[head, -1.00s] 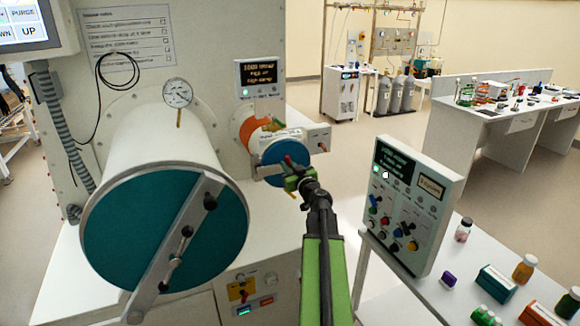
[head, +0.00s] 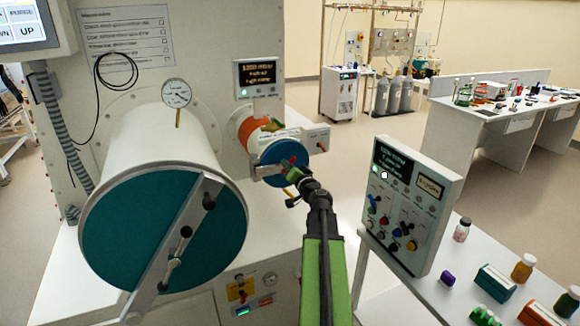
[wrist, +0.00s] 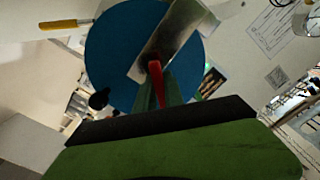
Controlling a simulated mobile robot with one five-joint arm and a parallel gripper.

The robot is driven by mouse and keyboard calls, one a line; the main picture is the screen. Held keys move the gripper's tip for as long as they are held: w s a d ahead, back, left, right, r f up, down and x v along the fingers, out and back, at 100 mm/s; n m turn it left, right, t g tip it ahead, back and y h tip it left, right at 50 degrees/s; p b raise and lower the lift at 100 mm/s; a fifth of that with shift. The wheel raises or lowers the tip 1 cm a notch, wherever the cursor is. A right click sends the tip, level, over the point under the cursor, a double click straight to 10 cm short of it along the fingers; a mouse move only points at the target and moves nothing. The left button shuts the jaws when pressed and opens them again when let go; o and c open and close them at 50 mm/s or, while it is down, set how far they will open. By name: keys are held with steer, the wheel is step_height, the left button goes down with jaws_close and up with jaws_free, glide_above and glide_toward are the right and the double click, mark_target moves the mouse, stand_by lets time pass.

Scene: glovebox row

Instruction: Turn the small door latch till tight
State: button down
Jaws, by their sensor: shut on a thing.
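The small door (head: 277,165) is a blue disc on the end of the small white port tube in the head view. It fills the upper middle of the wrist view (wrist: 108,50). A grey metal bar (wrist: 180,35) crosses it at a slant. The red latch handle (wrist: 156,78) sticks out from the bar. My gripper (head: 289,167) is at the door's face, with its green fingers on both sides of the red handle, shut on it. In the head view my gripper hides much of the latch.
A large port with a teal door (head: 130,250) and its own clamp bar stands at the left. A yellow-handled lever (wrist: 65,24) sticks out near the small door.

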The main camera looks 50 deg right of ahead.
steer(key=shift+s+d+m, duration=0.2)
steer(key=shift+m, duration=0.3)
